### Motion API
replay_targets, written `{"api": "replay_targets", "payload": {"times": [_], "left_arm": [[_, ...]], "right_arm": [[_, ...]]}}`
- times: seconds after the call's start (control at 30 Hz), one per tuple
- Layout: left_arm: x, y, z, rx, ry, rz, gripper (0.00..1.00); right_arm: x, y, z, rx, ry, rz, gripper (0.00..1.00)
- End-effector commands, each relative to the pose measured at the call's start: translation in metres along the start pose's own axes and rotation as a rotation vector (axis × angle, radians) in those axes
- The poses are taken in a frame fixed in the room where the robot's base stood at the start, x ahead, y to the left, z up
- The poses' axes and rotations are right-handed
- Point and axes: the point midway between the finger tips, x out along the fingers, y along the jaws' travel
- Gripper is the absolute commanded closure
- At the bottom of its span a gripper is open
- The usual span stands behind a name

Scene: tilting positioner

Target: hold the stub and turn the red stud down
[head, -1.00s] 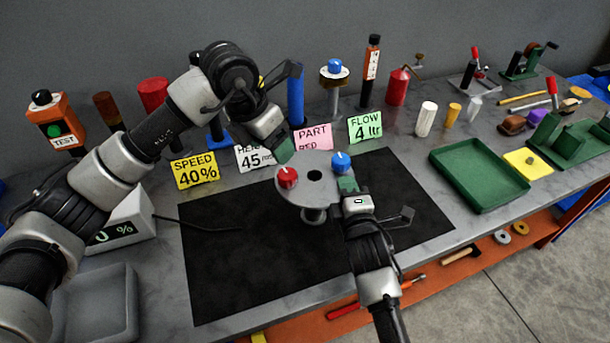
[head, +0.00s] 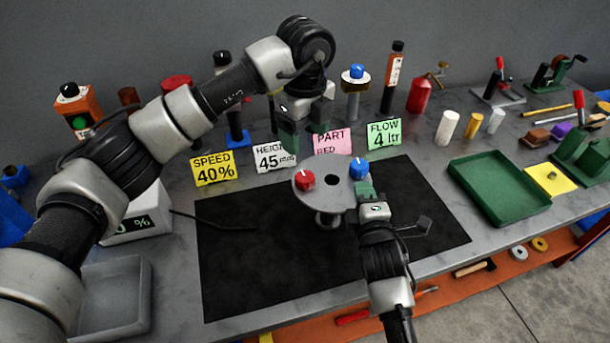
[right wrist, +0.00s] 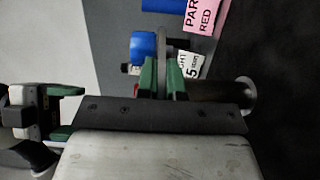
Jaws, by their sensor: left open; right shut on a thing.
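The grey disc (head: 333,199) of the positioner stands on a short post on the black mat. The red stud (head: 304,181) is on its left side and the blue stud (head: 359,168) on its right, both on top. The blue stud also shows in the right wrist view (right wrist: 144,47). My right gripper (head: 364,189) is at the disc's right edge beside the blue stud. It is shut on the stub, which its green fingers (right wrist: 161,80) hide. My left gripper (head: 304,138) is open and empty, above and behind the red stud, fingers pointing down, apart from it.
Yellow SPEED (head: 213,168), white HEIGHT, pink PART RED (head: 333,141) and green FLOW (head: 384,134) cards stand behind the mat (head: 260,270). A green tray (head: 500,190) is on the right, a grey tray (head: 110,300) at the front left.

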Motion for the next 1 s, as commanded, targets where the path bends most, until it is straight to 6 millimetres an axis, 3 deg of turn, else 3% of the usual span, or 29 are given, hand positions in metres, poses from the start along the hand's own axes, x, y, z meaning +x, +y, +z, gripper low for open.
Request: {"api": "replay_targets", "payload": {"times": [0.6,1.0], "left_arm": [[0.105,0.000,0.000,-0.002,0.001,0.002,0.30],[0.117,0.000,0.000,-0.002,0.000,0.000,0.30]], "right_arm": [[0.000,-0.002,0.000,0.000,0.000,-0.004,1.00],[0.000,-0.002,0.000,0.000,0.000,-0.004,1.00]]}}
